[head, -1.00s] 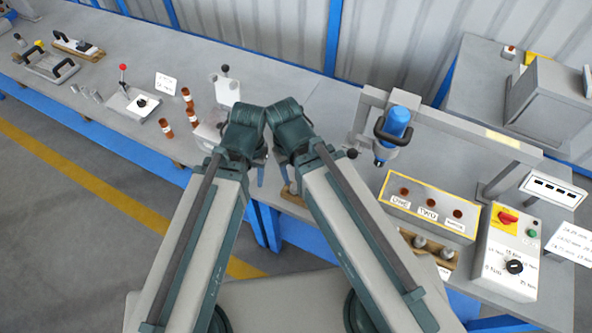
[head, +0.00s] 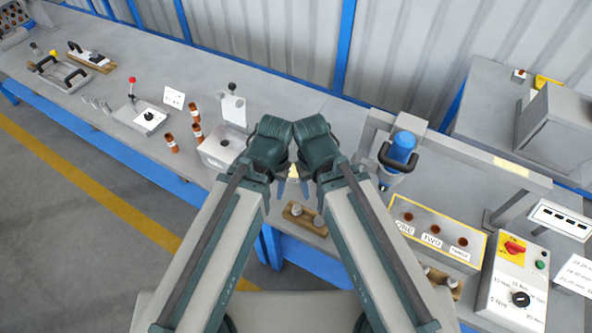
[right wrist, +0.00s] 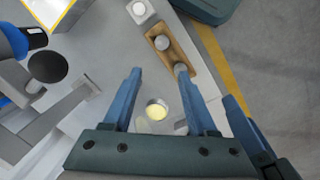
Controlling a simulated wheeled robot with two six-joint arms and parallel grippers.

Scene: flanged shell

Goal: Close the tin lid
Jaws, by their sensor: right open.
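The small round tin (right wrist: 156,110) with pale yellow contents stands open on the bench in the right wrist view. In the head view a yellowish bit of it (head: 294,171) shows between my grippers. A faint pale shape beside the tin may be its lid; I cannot tell. My right gripper (right wrist: 158,70) is open, its fingers on either side of the tin in the picture, with nothing between the tips. My left gripper (head: 281,188) is next to the right one, its jaws too hidden to judge. A blue finger at the right wrist view's right edge may be its.
A wooden block (head: 307,218) with metal pegs lies just in front of the grippers. A grey station with a raised plate (head: 233,109) stands at left. A blue-headed tool on a stand (head: 402,147) and a yellow-edged labelled box (head: 437,233) stand at right.

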